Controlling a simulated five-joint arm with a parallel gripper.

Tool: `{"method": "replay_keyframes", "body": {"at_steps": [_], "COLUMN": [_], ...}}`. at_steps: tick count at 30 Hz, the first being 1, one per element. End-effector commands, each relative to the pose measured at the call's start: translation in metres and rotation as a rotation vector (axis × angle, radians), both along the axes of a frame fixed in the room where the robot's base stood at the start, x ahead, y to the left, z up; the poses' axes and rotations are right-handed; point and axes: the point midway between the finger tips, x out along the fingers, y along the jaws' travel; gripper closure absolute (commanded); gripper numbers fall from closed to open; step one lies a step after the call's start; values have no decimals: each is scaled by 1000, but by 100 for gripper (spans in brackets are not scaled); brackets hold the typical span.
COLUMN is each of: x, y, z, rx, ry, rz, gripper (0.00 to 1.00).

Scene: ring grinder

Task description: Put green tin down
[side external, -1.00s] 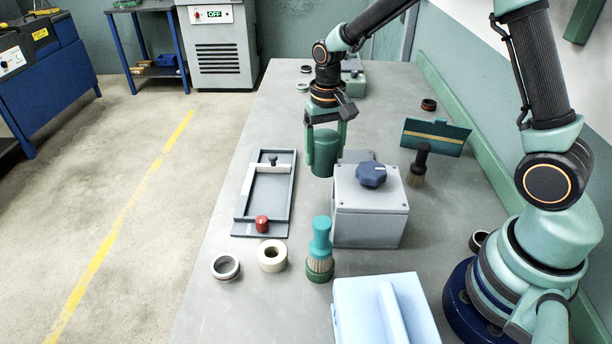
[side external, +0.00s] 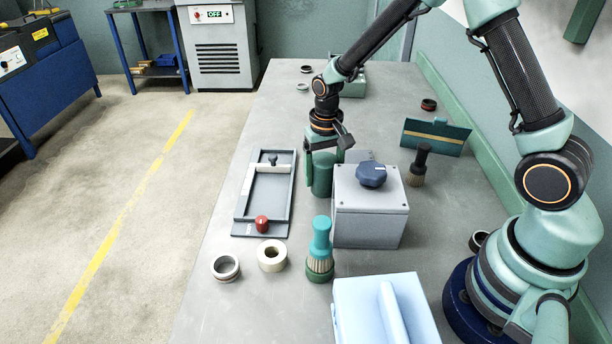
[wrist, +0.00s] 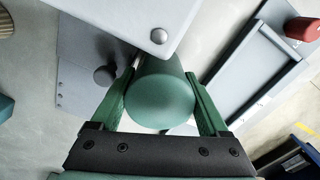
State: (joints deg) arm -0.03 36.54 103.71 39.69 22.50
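The green tin (side external: 322,178) is a dark green cylinder, upright, just left of the grey box with the blue knob. My gripper (side external: 325,168) comes down on it from above, with a finger on each side. The wrist view shows the tin's round top (wrist: 160,104) between the two green fingers of my gripper (wrist: 162,85), which lie against its sides. The tin's base is at or very near the bench top; I cannot tell whether it touches.
The grey box (side external: 370,215) stands close on the tin's right. A flat tray-like fixture (side external: 241,205) with a red knob (side external: 262,223) lies to the left. A teal brush (side external: 320,245), a cream ring (side external: 272,254) and a metal ring (side external: 225,267) stand in front. Bare bench separates fixture and tin.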

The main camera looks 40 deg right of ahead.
Motion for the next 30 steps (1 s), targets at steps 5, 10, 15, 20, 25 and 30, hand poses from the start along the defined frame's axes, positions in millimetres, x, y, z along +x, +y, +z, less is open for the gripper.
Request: {"method": "replay_keyframes", "body": {"at_steps": [5,10,15,20,25,30], "x": [0,0,1,1,1,0], "y": [0,0,0,0,0,0], "z": [0,1,18,50,85,110], "rx": [0,0,0,0,0,0], "ry": [1,0,-3,-5,-5,-2], "rz": [0,0,0,0,0,0], "gripper": [13,13,13,13,13,13]}}
